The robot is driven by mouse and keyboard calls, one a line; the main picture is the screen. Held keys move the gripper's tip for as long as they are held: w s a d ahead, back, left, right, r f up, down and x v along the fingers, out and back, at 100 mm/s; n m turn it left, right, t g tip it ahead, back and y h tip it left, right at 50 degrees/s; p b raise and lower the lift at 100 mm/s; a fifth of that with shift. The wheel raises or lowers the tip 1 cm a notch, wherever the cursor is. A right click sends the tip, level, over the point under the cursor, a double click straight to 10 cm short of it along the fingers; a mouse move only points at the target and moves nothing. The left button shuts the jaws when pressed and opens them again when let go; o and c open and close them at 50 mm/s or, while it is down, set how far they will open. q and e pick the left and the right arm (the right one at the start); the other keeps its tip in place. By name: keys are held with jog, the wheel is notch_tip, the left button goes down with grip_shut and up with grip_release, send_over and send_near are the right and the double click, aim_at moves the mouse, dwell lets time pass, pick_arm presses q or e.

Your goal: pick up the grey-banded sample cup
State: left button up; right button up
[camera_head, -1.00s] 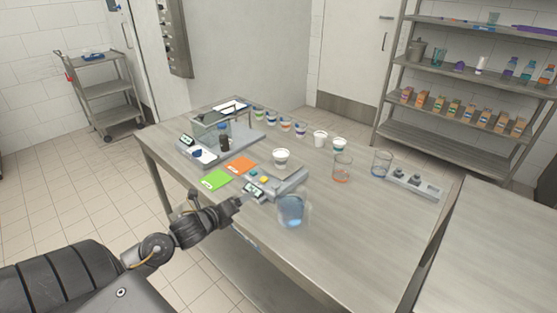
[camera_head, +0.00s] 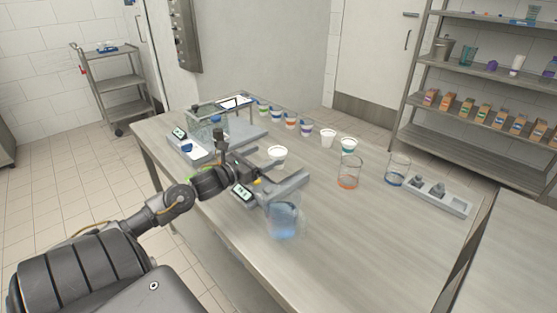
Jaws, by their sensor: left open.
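A row of small white sample cups stands along the far side of the steel table, with green, blue, orange and purple bands showing. A pale cup (camera_head: 328,138) in that row shows no bright band; its band colour is too small to tell. Another white cup (camera_head: 277,154) stands on the balance (camera_head: 291,187), and its band is also unclear. My left gripper (camera_head: 256,167) is open, in front and to the left of the cup on the balance, above the table. Whether it touches anything is unclear. My right gripper is not in view.
A beaker of blue liquid (camera_head: 284,218) stands before the balance. An orange-marked beaker (camera_head: 348,172), a blue-marked beaker (camera_head: 397,169) and a grey weight block (camera_head: 440,197) are at the right. A glass-shielded balance (camera_head: 205,125) is at the back left. The table's right front is clear.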

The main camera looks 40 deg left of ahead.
aim_at(282, 149)
pick_arm(q)
jog(key=w, duration=0.2)
jog(key=shift+w+d+f, duration=0.1)
jog(key=shift+w+f, duration=0.1)
jog(key=shift+w, duration=0.1)
jog(key=shift+w+d+r, duration=0.1)
jog(key=shift+w, duration=0.15)
jog(key=shift+w+d, duration=0.25)
jog(key=shift+w, duration=1.05)
jog(key=shift+w+d, duration=0.25)
jog(key=shift+w, duration=1.05)
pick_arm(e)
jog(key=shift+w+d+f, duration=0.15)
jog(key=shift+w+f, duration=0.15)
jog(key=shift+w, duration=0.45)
